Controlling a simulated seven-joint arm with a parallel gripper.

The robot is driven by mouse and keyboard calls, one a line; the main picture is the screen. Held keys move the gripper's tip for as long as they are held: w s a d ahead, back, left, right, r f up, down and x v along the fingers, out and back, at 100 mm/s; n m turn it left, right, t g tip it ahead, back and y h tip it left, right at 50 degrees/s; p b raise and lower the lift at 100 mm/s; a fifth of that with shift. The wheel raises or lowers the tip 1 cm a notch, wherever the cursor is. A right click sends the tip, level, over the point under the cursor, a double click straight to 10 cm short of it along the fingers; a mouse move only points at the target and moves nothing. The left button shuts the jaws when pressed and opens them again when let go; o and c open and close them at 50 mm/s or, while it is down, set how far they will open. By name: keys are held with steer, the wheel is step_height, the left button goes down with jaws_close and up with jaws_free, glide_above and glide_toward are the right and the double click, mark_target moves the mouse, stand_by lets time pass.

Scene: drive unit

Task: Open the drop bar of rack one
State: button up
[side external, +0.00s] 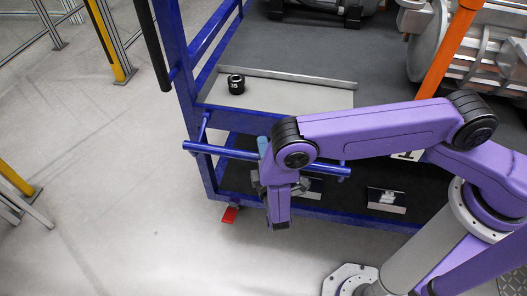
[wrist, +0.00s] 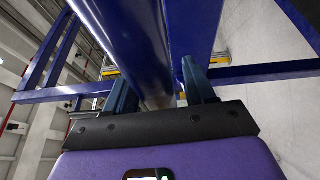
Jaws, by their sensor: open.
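The rack's drop bar (side external: 222,153) is a blue horizontal tube across the front of the blue rack, below its grey shelf. Its right end (side external: 335,170) shows past my arm; its middle is hidden behind my wrist. My gripper (side external: 263,148) is at the bar, left of its middle, with a light blue finger showing above it. In the wrist view, the bar (wrist: 128,45) runs as a large blue tube between the two fingers of my open gripper (wrist: 160,88). I cannot tell whether the fingers touch it.
A black cylindrical part (side external: 236,84) stands on the grey shelf plate (side external: 290,96). Small signs (side external: 387,201) sit on the rack's lower front. A red foot piece (side external: 230,215) is at the rack's base. An orange post (side external: 450,48) stands at right.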

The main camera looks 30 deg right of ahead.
jaws_close()
steer(key=shift+w+d+r+m+g, duration=0.2)
steer(key=shift+r+g, duration=0.1)
steer(key=shift+r, duration=0.5)
steer(key=shift+w+d+r+m+g, duration=0.1)
steer(key=shift+w+d+r+g, duration=0.15)
steer(key=shift+r, duration=0.5)
jaws_free()
steer(key=shift+s, duration=0.1)
steer(key=v, duration=1.7)
steer(key=shift+s, duration=0.25)
steer(key=shift+r, duration=0.15)
